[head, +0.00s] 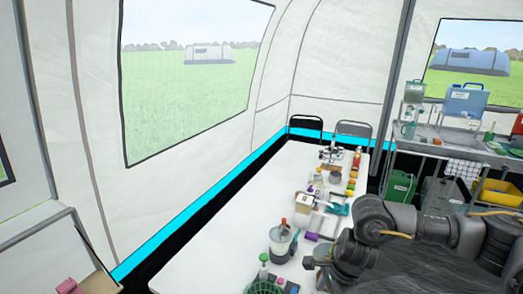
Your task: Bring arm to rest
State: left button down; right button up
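A dark grey jointed arm of mine (430,226) comes in from the right and bends down at the lower middle, over the near right part of the white table (205,262). Its lower end runs toward the bottom edge of the head view, and I cannot make out gripper fingers on it. No other arm of mine shows clearly. No held object is visible.
Close to my arm on the table stand a clear container (280,240) and a green basket (264,286). Several small items line the table's right side; its left side is bare. Two chairs (353,129) stand at the far end. A sink counter (450,140) is at the right.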

jog(key=s+a+r+m+t+y, duration=0.1)
jog(key=s+a+m+t+y, duration=0.25)
jog(key=a+m, duration=0.65)
jog(key=s+a+r+m+t+y, duration=0.1)
jog(key=s+a+m+t+y, duration=0.3)
jog(key=a+m, duration=0.65)
jog(key=s+d+f+m+h, duration=0.1)
jog(key=d+f+m+h, duration=0.2)
jog(key=d+m, duration=0.55)
jog(key=s+d+f+m+h, duration=0.25)
jog(key=d+m, duration=0.35)
jog(key=m, duration=0.5)
jog(key=s+d+f+m+g+h, duration=0.2)
jog(key=s+d+f+m, duration=0.2)
jog(key=s+d+m, duration=0.25)
jog(key=s+d+f+m+g+h, duration=0.2)
jog(key=s+d+f+m, duration=0.2)
jog(key=s+d+m, duration=0.25)
notch_tip(320, 180, down, 25)
jog(key=s+g, duration=0.2)
jog(key=s+d+f, duration=0.2)
jog(key=s+f, duration=0.6)
jog(key=f, duration=0.1)
jog(key=s+d+f, duration=0.1)
jog(key=s+f, duration=0.7)
jog(key=s, duration=0.1)
jog(key=shift+s+d+f+g+b, duration=0.15)
jog(key=shift+d+f+g+b, duration=0.25)
jog(key=shift+g+b, duration=0.05)
